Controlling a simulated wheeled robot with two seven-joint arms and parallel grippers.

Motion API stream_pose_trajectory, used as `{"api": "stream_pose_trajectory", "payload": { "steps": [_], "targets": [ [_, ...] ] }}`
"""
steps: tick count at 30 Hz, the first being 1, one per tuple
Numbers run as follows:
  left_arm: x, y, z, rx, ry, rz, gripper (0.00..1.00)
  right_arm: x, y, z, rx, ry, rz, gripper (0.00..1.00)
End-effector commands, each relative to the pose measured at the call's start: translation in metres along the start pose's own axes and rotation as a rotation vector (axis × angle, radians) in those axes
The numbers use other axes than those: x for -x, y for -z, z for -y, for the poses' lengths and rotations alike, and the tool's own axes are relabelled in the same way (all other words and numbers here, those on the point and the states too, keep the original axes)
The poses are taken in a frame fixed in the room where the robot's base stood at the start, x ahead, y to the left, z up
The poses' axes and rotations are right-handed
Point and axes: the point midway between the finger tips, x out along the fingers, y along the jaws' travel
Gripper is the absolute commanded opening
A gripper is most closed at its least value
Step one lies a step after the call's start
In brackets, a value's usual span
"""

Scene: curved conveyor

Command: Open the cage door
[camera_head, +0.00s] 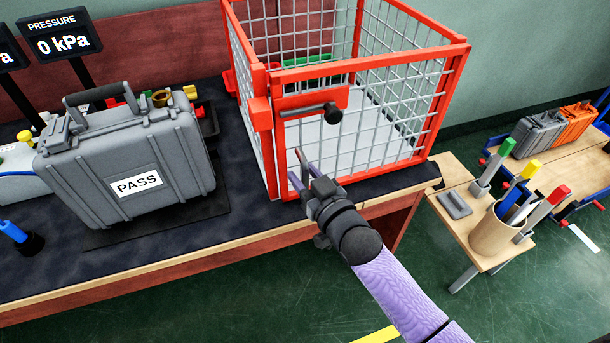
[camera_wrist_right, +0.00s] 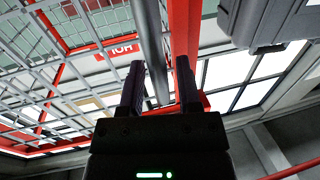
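The cage (camera_head: 458,62) has a red frame and grey wire mesh and stands on the dark-topped bench. Its front door (camera_head: 281,135) has a red edge post beside the corner post, with no clear gap between them. A dark handle bar (camera_head: 308,109) with a black knob sits on a red plate on the front. My right gripper (camera_head: 300,172) is below the handle, close to the lower front post. In the right wrist view its fingers (camera_wrist_right: 160,88) are apart, with a grey bar (camera_wrist_right: 150,42) and a red post (camera_wrist_right: 184,35) beyond them. Contact is unclear. My left gripper is out of view.
A grey case (camera_head: 130,150) marked PASS stands on the bench (camera_head: 60,265) left of the cage. At right, a small table (camera_head: 450,170) holds a pen cup (camera_head: 492,235). Further right are grey (camera_head: 537,132) and orange (camera_head: 577,120) cases. Green floor is open in front.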

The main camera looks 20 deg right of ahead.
Motion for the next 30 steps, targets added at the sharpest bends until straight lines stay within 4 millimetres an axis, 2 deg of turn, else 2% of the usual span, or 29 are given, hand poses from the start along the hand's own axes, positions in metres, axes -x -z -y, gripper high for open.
{"api": "stream_pose_trajectory", "payload": {
  "steps": [1, 5, 6, 30],
  "targets": [
    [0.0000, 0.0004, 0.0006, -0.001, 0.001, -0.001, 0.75, 0.0001, 0.0000, 0.0000, 0.000, 0.000, 0.000, 0.30],
    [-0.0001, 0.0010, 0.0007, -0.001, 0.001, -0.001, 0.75, 0.0002, -0.0001, -0.0001, 0.000, 0.000, 0.000, 0.03],
    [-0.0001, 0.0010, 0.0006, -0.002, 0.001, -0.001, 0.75, 0.0002, -0.0002, -0.0001, 0.000, 0.000, 0.000, 0.00],
    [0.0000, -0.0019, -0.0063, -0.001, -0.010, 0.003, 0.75, 0.0004, -0.0006, -0.0001, 0.000, 0.000, 0.001, 0.00]
  ]
}}
